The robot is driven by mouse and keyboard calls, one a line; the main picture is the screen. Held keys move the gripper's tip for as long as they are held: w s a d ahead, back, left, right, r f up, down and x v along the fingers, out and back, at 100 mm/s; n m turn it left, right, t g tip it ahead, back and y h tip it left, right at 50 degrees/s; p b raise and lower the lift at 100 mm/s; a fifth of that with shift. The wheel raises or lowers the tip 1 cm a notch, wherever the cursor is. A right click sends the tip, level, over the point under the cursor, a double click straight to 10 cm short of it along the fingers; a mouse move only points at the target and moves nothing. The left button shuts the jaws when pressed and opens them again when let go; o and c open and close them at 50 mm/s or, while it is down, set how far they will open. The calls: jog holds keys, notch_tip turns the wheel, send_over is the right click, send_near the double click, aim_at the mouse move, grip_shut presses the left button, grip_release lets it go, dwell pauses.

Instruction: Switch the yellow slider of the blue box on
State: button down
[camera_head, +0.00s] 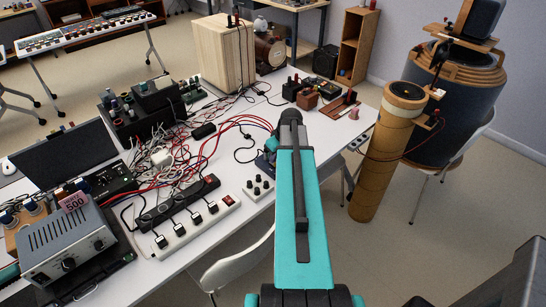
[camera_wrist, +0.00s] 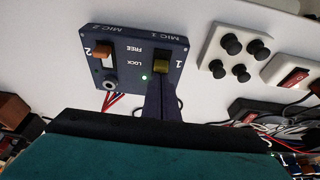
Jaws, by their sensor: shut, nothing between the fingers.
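The blue box (camera_wrist: 130,62) is seen upside down in the wrist view, with MIC 1, MIC 2, FREE and LOCK lettering. Its yellow slider (camera_wrist: 161,67) sits in a dark slot by the numeral 1. An orange-brown slider (camera_wrist: 101,50) sits in the other slot, by the numeral 2. A green light (camera_wrist: 144,77) glows near the middle. My gripper (camera_wrist: 162,84) is shut and empty, its tips right at the yellow slider; I cannot tell whether they touch it. In the head view my arm hides most of the box (camera_head: 263,164).
A white panel with black knobs (camera_wrist: 230,54) stands beside the box, and it also shows in the head view (camera_head: 258,187). A power strip with a red switch (camera_wrist: 293,77) and tangled cables lie close by. The white table (camera_head: 232,240) has bare room near its front edge.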

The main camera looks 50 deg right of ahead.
jog(key=shift+s+f, duration=0.1)
jog(key=shift+s, duration=0.7)
jog(key=shift+s+a, duration=0.1)
jog(key=p+v, duration=0.4)
jog(key=v, duration=0.6)
jog(key=shift+w, duration=0.25)
jog(key=shift+s, duration=0.1)
